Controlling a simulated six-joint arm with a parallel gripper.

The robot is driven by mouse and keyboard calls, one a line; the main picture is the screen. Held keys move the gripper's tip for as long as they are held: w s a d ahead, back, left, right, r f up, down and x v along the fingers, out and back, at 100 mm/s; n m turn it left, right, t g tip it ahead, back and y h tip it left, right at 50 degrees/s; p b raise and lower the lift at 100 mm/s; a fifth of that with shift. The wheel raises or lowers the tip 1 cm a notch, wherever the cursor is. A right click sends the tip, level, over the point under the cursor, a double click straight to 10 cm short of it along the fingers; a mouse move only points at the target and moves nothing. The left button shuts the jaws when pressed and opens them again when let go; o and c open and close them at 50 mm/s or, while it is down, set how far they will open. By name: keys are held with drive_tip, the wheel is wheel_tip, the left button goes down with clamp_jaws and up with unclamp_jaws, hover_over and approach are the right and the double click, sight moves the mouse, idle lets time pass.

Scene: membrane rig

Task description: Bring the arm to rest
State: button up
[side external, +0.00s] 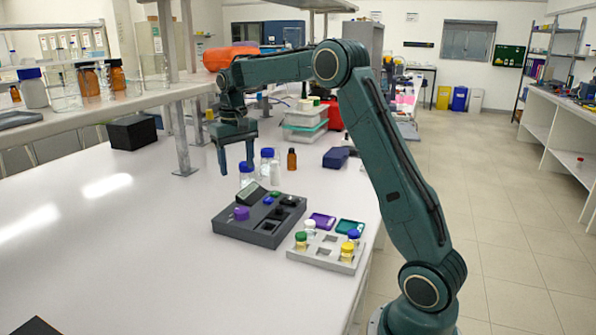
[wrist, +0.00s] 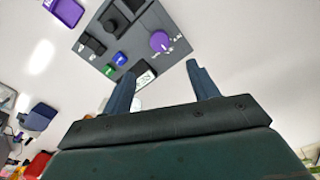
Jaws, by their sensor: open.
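My gripper (side external: 236,168) hangs from the arm above the white bench, at the back of the dark grey rig (side external: 262,239). Its two fingers are apart with nothing between them. In the wrist view my gripper (wrist: 160,84) also shows open and empty, with the rig (wrist: 139,58) beyond its fingertips. The rig carries a purple knob (side external: 241,213), a small display (side external: 246,192), and blue and green buttons. The purple knob also shows in the wrist view (wrist: 159,41).
A pale tray (side external: 322,262) with several colour-capped vials stands right of the rig. Clear bottles (side external: 267,160), a brown bottle (side external: 292,159) and a dark blue box (side external: 336,157) stand behind. A shelf post (side external: 181,130) rises at left. The bench's left front is mostly clear.

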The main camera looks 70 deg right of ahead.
drive_tip(key=shift+r, duration=0.25)
drive_tip(key=s+a+r+n+t, duration=0.1)
drive_tip(key=s+a+r, duration=0.3)
drive_tip(key=s+a, duration=0.25)
drive_tip(key=s+a+r+n+t, duration=0.2)
drive_tip(key=s+a+r, duration=0.2)
drive_tip(key=s+a, duration=0.3)
drive_tip(key=s+a+f+n+t, duration=0.1)
drive_tip(key=s+a+f, duration=0.1)
drive_tip(key=s, duration=0.6)
drive_tip(key=s+a+f+n+t, duration=0.1)
drive_tip(key=s+a+f, duration=0.2)
drive_tip(key=s, duration=0.5)
drive_tip(key=shift+s+f+n+t, duration=0.25)
drive_tip(key=shift+s+n+t, duration=0.05)
drive_tip(key=shift+s, duration=0.05)
